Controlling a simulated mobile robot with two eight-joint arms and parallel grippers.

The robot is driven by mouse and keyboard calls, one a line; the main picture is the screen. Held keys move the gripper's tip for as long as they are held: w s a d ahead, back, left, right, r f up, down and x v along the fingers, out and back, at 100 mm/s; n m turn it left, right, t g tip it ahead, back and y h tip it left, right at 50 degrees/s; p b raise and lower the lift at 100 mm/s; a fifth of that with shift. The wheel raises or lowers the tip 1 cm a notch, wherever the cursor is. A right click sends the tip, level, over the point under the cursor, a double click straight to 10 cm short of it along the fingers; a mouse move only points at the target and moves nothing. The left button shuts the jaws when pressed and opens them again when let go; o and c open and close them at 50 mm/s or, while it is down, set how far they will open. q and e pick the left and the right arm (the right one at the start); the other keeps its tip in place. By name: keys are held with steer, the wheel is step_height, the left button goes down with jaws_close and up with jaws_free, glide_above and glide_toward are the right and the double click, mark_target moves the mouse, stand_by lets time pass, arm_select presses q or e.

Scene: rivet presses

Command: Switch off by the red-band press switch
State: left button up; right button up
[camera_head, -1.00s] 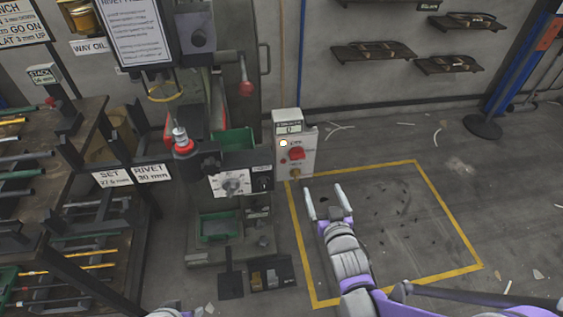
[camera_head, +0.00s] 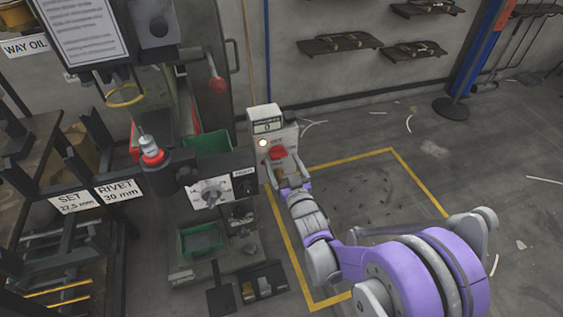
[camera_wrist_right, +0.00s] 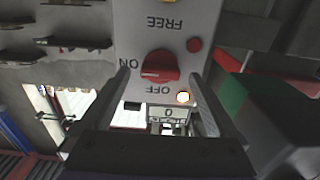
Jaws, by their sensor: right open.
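The switch box (camera_head: 262,122) stands beside the press with a red ring on its ram (camera_head: 152,157). Its red rotary knob (camera_head: 277,153) is partly behind my right gripper (camera_head: 286,168). In the right wrist view the knob (camera_wrist_right: 160,67) appears upside down, its bar lying roughly level, with ON at its left and OFF below. A pale lamp (camera_wrist_right: 183,96) near OFF is lit. My right gripper (camera_wrist_right: 160,85) is open, its fingers on either side of the knob's face and apart from the knob. My left gripper is not in view.
A rack of rods stands at the left.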

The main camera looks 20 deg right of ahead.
steer(key=shift+w, duration=0.5)
steer(key=shift+c, duration=0.2)
steer(key=c, duration=1.3)
steer(key=shift+c, duration=0.2)
